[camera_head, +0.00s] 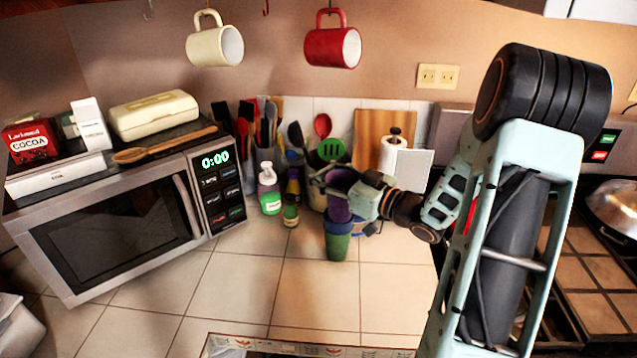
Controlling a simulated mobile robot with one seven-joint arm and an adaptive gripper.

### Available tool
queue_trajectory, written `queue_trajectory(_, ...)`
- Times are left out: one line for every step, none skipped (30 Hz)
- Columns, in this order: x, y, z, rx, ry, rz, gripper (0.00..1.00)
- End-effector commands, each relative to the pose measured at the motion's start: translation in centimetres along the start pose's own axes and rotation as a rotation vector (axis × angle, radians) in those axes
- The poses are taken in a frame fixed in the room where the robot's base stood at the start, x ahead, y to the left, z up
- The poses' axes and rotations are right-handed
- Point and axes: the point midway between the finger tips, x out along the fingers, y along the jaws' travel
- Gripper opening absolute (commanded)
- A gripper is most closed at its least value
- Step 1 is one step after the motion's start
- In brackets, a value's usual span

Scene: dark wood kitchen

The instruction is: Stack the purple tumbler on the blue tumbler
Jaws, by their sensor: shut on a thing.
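The purple tumbler (339,209) is held in my gripper (346,194), above the tiled counter near the middle of the view. The gripper reaches in from the right and its fingers partly cover the tumbler. Directly below is a tumbler stack with a blue tumbler (338,227) at the top and a green tumbler (337,247) beneath, standing on the counter. The purple tumbler's bottom appears at or just above the blue rim. I cannot tell whether they touch or whether it sits inside.
A green-labelled bottle (270,193) and a small jar (290,213) stand to the left. Utensil holders and a paper towel roll (391,152) are behind. A microwave (120,215) is at left and a stove (590,260) at right. The front counter is clear.

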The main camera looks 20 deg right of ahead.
Motion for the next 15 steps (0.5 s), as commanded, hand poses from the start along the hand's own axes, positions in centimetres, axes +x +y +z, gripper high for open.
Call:
queue_trajectory(0.2,0.1,0.1,0.000,0.001,-0.001,0.00)
queue_trajectory(0.2,0.1,0.2,-0.001,0.001,-0.001,0.00)
queue_trajectory(0.3,0.2,0.4,-0.001,0.001,-0.001,0.00)
queue_trajectory(0.4,0.2,0.6,0.000,0.001,-0.001,0.00)
queue_trajectory(0.6,0.3,0.8,0.000,0.001,-0.002,0.00)
queue_trajectory(0.8,0.4,1.1,0.000,0.001,-0.002,0.00)
queue_trajectory(0.8,0.4,1.5,0.003,0.000,-0.002,0.00)
queue_trajectory(0.7,0.4,1.9,0.004,0.000,-0.002,0.00)
queue_trajectory(0.7,0.4,2.4,0.003,0.000,-0.001,0.00)
queue_trajectory(0.7,0.4,2.8,0.004,-0.001,-0.001,0.00)
queue_trajectory(0.7,0.4,3.0,0.003,0.000,-0.001,0.00)
queue_trajectory(0.7,0.4,3.4,0.001,0.000,-0.001,0.00)
queue_trajectory(0.7,0.4,3.6,0.001,0.000,-0.001,0.00)
queue_trajectory(0.7,0.4,3.7,0.000,0.000,-0.001,0.00)
queue_trajectory(0.7,0.4,3.9,-0.001,0.001,-0.001,0.00)
